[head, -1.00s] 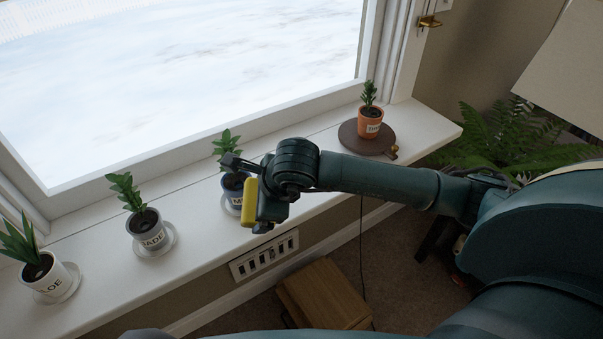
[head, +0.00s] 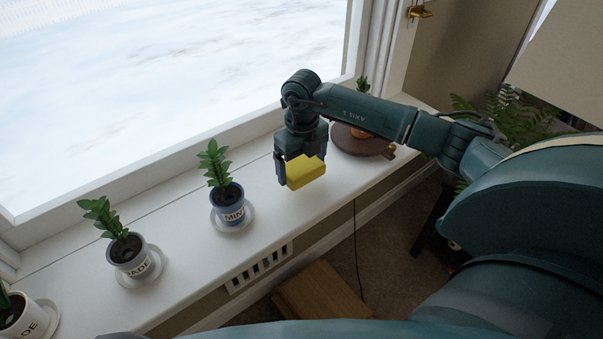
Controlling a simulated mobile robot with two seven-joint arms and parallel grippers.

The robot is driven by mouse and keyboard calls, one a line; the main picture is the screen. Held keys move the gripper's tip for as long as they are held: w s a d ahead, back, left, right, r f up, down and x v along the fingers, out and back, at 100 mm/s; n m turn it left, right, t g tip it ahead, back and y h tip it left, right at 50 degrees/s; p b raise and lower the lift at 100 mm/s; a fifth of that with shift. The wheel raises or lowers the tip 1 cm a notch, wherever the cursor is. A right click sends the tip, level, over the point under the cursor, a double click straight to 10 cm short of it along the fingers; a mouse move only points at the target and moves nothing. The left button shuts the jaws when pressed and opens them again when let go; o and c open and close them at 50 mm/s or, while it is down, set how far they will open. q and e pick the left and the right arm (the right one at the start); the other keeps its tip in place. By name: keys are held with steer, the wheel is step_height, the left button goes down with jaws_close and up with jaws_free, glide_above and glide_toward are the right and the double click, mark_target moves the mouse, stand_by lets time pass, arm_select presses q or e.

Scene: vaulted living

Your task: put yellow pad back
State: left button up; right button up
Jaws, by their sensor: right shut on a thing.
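The yellow pad (head: 306,172) is a small yellow block in the head view, right of the middle. My right gripper (head: 303,170) points down and is shut on it. The pad appears to be above the white windowsill (head: 260,235), between the mint pot and the brown round base; whether it touches the sill I cannot tell. My left gripper is not in view.
The mint pot (head: 229,208) stands on a clear saucer left of my gripper. A brown round base (head: 345,140) carries an orange pot, mostly hidden behind my arm. A wooden box (head: 322,293) is below the sill.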

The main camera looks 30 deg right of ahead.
mark_target(302, 166)
step_height(302, 166, down, 3)
steer(key=shift+f, duration=0.2)
steer(key=o, duration=0.6)
steer(key=shift+r, duration=0.4)
step_height(302, 166, up, 10)
steer(key=shift+r+b, duration=0.25)
steer(key=shift+b, duration=0.25)
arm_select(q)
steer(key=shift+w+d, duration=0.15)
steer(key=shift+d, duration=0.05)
arm_select(e)
steer(key=shift+r, duration=0.4)
steer(key=shift+s+f, duration=0.1)
